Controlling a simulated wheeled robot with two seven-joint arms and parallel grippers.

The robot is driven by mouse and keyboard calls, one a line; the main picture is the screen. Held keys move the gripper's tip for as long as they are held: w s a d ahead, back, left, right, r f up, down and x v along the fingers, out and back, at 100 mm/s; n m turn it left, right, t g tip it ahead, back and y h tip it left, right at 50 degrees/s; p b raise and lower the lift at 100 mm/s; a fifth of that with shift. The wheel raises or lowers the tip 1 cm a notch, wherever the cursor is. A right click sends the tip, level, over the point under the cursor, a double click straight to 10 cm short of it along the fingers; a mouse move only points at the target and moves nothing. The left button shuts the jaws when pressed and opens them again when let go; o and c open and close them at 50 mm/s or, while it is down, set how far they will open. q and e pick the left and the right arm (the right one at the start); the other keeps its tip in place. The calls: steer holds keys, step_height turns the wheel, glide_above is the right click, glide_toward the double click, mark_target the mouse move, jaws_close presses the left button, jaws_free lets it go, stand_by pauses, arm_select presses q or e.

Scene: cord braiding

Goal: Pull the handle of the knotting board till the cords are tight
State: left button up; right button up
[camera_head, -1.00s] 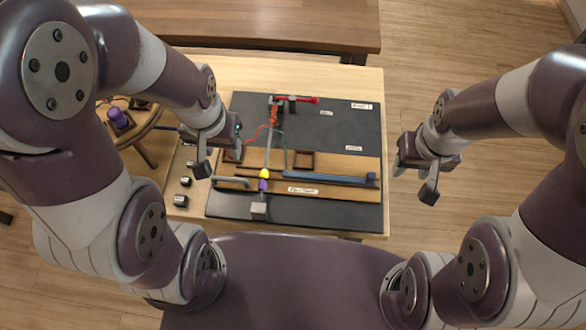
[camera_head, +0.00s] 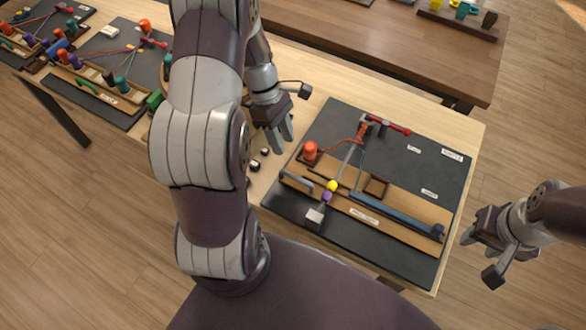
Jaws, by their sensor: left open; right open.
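The knotting board (camera_head: 420,165) is a dark panel with a wooden strip on the table. A grey bar handle (camera_head: 297,180) is at the strip's left end. A red bar (camera_head: 390,127) is at the back. Yellow (camera_head: 332,186) and purple (camera_head: 326,197) pieces sit near the front of a grey rod. My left gripper (camera_head: 294,113) is open and empty, beyond the board's left back corner. My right gripper (camera_head: 480,257) is open and empty, off the right edge.
A blue bar (camera_head: 395,213) lies along the strip, beside an empty brown square holder (camera_head: 376,186). Small dark blocks (camera_head: 253,165) are left of the board. Another board with coloured spools (camera_head: 120,65) is at the far left. A brown bench (camera_head: 430,50) is behind.

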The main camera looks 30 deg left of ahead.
mark_target(294, 176)
arm_select(q)
steer(key=x, duration=1)
steer(key=shift+w+f+p, duration=0.1)
steer(key=shift+f+p, duration=0.15)
steer(key=shift+p, duration=0.05)
steer(key=shift+a, duration=0.1)
jaws_close()
